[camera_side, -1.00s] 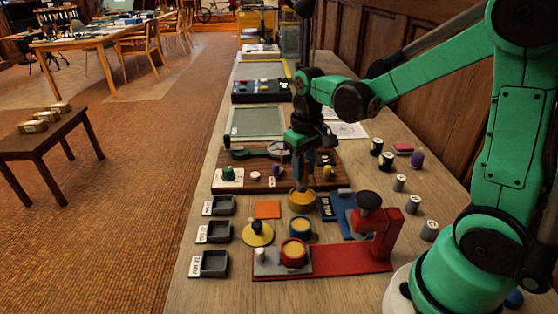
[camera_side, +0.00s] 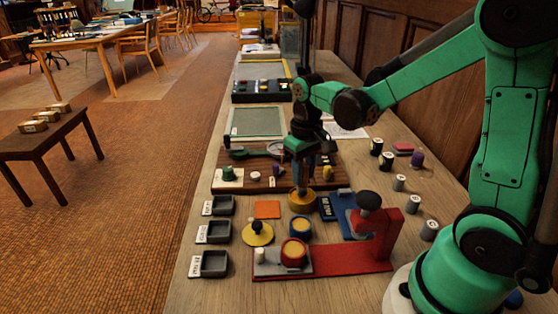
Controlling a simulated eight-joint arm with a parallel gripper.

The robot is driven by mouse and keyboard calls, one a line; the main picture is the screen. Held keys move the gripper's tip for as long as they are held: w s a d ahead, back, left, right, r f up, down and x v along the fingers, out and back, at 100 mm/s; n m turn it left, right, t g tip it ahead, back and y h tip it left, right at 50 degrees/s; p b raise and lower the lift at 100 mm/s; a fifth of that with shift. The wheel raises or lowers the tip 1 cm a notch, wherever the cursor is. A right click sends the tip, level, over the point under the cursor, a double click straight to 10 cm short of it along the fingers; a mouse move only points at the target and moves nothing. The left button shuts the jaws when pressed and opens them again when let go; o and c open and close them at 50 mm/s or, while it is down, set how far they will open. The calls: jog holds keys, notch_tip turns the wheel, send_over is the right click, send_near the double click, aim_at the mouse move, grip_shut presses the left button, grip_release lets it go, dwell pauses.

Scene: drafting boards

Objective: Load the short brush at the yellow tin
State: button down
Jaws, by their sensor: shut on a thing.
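My gripper (camera_side: 298,165) is shut on the short brush (camera_side: 297,182), a thin dark upright shape below the fingers. The brush is small and partly hidden by the fingers. Its lower end is over or inside the round yellow tin (camera_side: 303,207) near the middle of the bench. I cannot tell whether its tip touches what is in the tin.
A blue tin (camera_side: 300,233) and a red tin (camera_side: 293,260) stand in front of the yellow tin, the red one by a red stand (camera_side: 350,262). A wooden rack (camera_side: 261,184) lies behind. Several small pots stand at right.

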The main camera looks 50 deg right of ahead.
jog(key=shift+f, duration=0.55)
dwell(1.1)
jog(key=shift+r, duration=3.55)
